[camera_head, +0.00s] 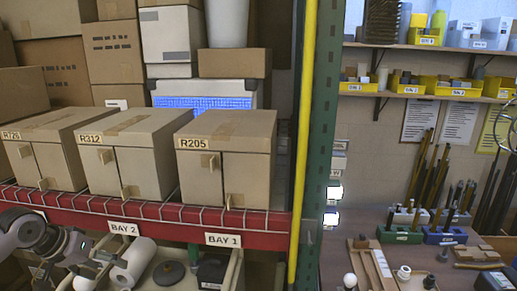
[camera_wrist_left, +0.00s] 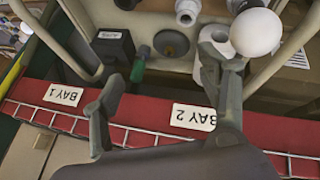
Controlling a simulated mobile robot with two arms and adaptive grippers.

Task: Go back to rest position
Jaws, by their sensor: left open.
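My left gripper (camera_head: 92,262) is at the lower left of the head view, in front of the red shelf beam (camera_head: 150,222) and near the Bay 2 label. In the left wrist view its two fingers (camera_wrist_left: 168,78) are spread, with nothing held between them. A white round globe (camera_wrist_left: 257,32) and a white cylinder (camera_wrist_left: 213,48) appear behind the right finger, which partly hides the cylinder. The cylinder (camera_head: 135,262) also shows in the head view. A grey disc (camera_head: 168,274) and a black box (camera_head: 212,272) lie to its right. My right gripper is not in view.
Cardboard boxes, including R205 (camera_head: 225,160) and R312 (camera_head: 130,155), stand on the shelf above the red beam. A yellow pole (camera_head: 303,140) and green upright (camera_head: 325,130) rise at the shelf's right end. A cluttered workbench (camera_head: 340,250) lies beyond them.

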